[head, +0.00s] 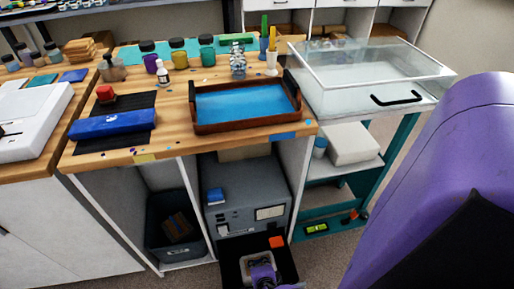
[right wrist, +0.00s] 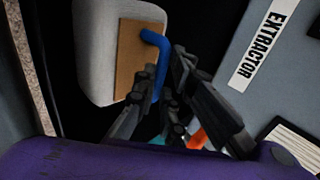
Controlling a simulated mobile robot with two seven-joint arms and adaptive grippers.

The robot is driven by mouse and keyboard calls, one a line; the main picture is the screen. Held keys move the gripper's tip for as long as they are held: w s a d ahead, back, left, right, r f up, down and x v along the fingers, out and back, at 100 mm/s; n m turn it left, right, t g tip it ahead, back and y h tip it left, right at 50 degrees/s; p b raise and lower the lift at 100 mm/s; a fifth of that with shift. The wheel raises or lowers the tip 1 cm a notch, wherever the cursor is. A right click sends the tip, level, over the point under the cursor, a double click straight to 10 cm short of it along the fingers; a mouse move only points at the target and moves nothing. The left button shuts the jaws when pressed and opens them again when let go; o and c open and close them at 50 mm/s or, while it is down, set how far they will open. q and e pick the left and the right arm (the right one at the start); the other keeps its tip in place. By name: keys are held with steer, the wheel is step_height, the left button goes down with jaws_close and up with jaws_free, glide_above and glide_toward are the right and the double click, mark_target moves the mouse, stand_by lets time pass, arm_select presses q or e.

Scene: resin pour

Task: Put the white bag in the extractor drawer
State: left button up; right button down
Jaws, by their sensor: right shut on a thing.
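The grey extractor (head: 245,190) stands under the wooden bench. Its black drawer (head: 232,262) is pulled out at the bottom of the picture. The white bag (head: 245,262) shows within the drawer's outline, partly hidden by my right gripper (head: 263,281). In the right wrist view the bag (right wrist: 93,70) is pale with a brown panel and a blue handle (right wrist: 157,62). My right gripper (right wrist: 160,112) is shut on the blue handle. Dark drawer space surrounds the bag; I cannot tell whether it rests on the drawer floor. My left gripper is out of view.
An orange piece (head: 277,242) sits at the drawer's back right. A blue item (head: 216,195) lies on the extractor. A dark bin (head: 160,222) stands left of it. A bench leg (head: 300,200) and a teal cart (head: 375,185) are to the right.

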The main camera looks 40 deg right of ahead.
steer(key=shift+w+a+f, duration=0.15)
steer(key=shift+a+f, duration=0.05)
steer(key=shift+f, duration=0.3)
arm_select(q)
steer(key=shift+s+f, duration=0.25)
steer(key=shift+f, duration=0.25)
arm_select(e)
steer(key=c, duration=1.8)
jaws_free()
